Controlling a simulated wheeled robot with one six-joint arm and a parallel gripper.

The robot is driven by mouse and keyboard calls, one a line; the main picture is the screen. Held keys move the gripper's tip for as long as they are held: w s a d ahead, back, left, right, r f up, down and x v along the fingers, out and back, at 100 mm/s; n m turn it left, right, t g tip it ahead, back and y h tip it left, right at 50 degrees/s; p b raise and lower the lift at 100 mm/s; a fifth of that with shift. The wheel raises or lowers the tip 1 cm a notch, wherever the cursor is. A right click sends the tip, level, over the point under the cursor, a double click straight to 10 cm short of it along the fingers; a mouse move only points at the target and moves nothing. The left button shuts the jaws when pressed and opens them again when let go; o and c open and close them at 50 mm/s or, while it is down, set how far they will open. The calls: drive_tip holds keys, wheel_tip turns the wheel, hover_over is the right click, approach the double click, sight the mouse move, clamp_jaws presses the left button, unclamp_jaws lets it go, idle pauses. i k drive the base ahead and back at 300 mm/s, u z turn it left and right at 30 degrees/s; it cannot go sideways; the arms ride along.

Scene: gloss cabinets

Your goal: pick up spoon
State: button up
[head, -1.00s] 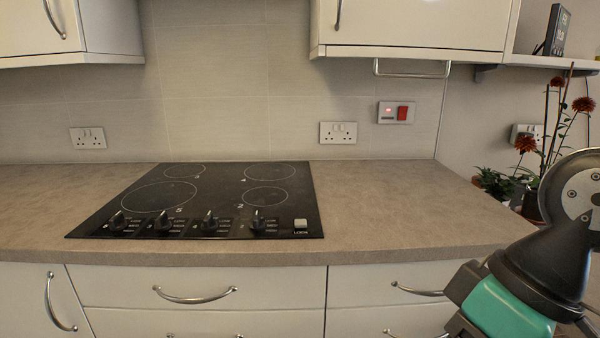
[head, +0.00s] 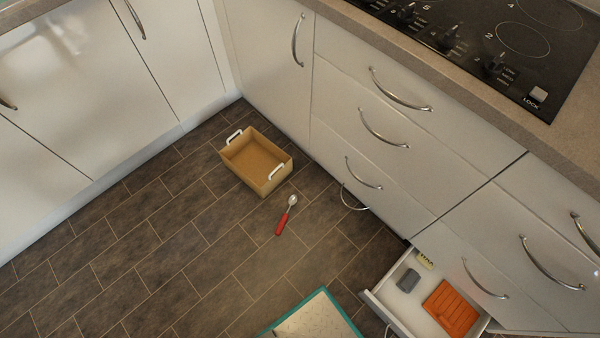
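A spoon (head: 286,216) with a red handle and a shiny metal bowl lies on the dark tiled floor. It lies just in front of the tan box, its bowl end pointing toward the cabinets. It is apart from the box. My gripper is not in the current head view.
A tan open box (head: 256,162) with white handles stands on the floor near the cabinet corner. An open low drawer (head: 424,296) at the right holds an orange tray (head: 451,309) and a grey item (head: 408,280). A teal-edged board (head: 318,318) is at the bottom. Floor left of the spoon is clear.

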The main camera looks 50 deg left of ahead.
sight(291, 201)
drive_tip(key=z, duration=0.1)
drive_tip(key=k, duration=0.35)
drive_tip(key=u, duration=1.8)
